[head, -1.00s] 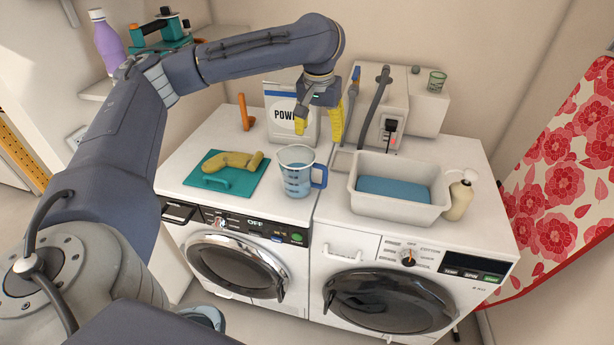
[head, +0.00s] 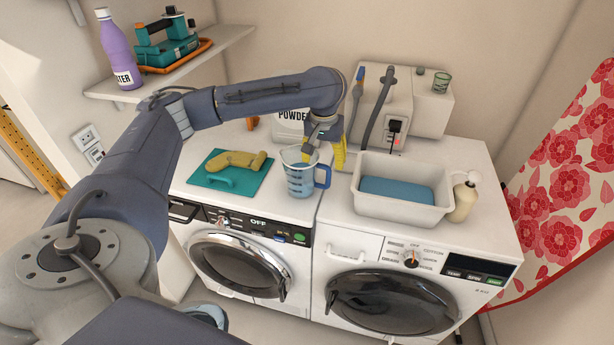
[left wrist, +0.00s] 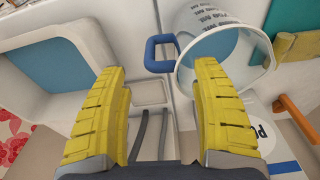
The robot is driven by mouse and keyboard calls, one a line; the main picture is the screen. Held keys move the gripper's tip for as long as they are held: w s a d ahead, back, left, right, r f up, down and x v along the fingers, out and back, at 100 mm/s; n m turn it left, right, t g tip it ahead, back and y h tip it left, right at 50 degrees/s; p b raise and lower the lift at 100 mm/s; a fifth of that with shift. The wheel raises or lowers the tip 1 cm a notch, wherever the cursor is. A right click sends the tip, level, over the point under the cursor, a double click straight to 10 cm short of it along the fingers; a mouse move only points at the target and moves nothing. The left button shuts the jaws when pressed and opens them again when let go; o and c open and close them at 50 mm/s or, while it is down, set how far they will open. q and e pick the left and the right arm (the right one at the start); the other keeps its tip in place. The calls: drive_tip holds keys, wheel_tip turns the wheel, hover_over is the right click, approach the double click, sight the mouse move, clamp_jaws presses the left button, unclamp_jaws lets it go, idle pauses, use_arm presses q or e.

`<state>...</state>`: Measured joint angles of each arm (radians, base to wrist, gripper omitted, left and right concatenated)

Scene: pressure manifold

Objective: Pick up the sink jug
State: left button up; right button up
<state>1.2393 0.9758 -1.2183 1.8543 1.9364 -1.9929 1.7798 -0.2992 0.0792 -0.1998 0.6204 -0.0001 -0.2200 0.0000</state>
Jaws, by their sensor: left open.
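The jug (head: 299,182) is a clear measuring jug with blue markings, bluish contents and a blue handle on its right side. It stands upright on the left washing machine's top, near the seam between the machines. My left gripper (head: 323,160) has yellow fingers and is open and empty, just behind and above the jug's handle side. In the left wrist view, the jug (left wrist: 217,42) is tilted in the picture, with its blue handle (left wrist: 150,54) beyond the gap between the open fingers (left wrist: 160,68). I cannot tell whether a finger touches the jug. My right gripper is not in view.
A teal board (head: 217,184) with a yellow item (head: 236,160) lies left of the jug. A powder box (head: 289,126) stands behind. A white basin (head: 400,205) with a blue inside and a soap bottle (head: 464,199) are to the right. A tap unit (head: 380,105) stands behind the basin.

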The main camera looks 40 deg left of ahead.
sight(325, 165)
use_arm(q)
drive_tip(key=shift+w+f, duration=0.2)
drive_tip(key=shift+f, duration=1.1)
drive_tip(key=shift+w+f, duration=0.15)
drive_tip(key=shift+f, duration=1.1)
clamp_jaws()
